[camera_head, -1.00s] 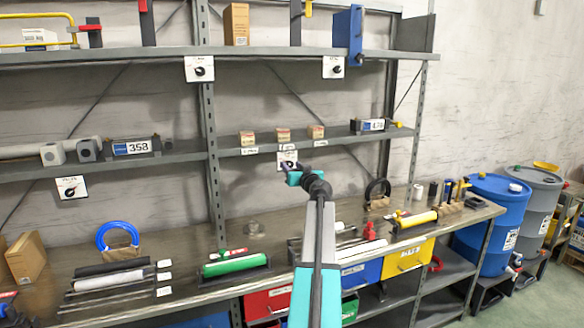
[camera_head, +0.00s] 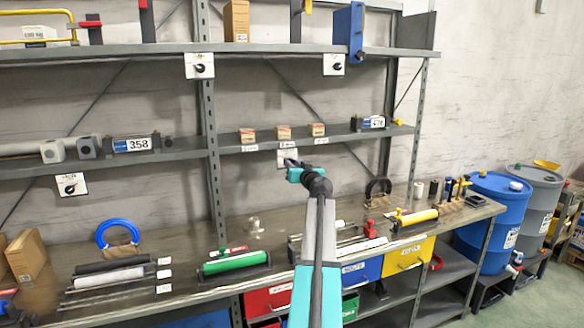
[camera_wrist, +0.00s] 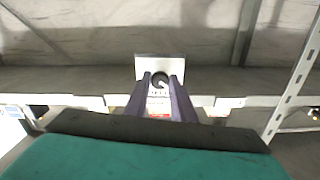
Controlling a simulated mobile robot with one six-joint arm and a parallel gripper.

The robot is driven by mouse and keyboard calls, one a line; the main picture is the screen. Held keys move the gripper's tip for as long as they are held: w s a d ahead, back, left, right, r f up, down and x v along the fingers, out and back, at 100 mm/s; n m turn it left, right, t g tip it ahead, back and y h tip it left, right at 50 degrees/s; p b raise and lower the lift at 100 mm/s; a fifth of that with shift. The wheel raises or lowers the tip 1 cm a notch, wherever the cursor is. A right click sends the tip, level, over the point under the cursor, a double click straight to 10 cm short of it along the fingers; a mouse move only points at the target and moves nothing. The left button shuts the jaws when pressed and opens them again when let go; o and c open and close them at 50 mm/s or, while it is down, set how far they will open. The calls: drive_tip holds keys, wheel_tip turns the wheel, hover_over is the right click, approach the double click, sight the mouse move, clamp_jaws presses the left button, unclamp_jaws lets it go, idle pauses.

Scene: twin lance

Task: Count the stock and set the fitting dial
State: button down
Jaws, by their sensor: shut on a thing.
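My gripper (camera_head: 290,163) is at a white dial plate (camera_head: 281,158) below the front edge of the middle shelf, partly hiding it. In the wrist view, my two dark fingers (camera_wrist: 160,100) point at the same plate (camera_wrist: 158,60) and are shut on its round black dial knob (camera_wrist: 160,77). The knob's pale mark shows, but its setting is too small to read. Three small brown boxes stand apart on the shelf above: left (camera_head: 247,136), middle (camera_head: 283,133) and right (camera_head: 317,130). Small labels below them are unreadable.
Other dials hang at the upper left (camera_head: 199,66), upper right (camera_head: 333,65) and lower left (camera_head: 71,185). A shelf upright (camera_head: 214,150) stands left of my arm. The workbench below holds a green roller (camera_head: 235,263), a yellow roller (camera_head: 417,217) and a blue ring (camera_head: 118,232).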

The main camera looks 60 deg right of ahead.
drive_tip(key=shift+f, duration=0.1)
drive_tip(key=shift+w+r+m, duration=0.1)
drive_tip(key=shift+r+m, duration=0.05)
drive_tip(key=shift+m, duration=5.7)
drive_tip(key=shift+r+m, duration=0.15)
drive_tip(key=shift+m, duration=5.7)
drive_tip(key=c, duration=1.5)
unclamp_jaws()
drive_tip(key=shift+f, duration=0.1)
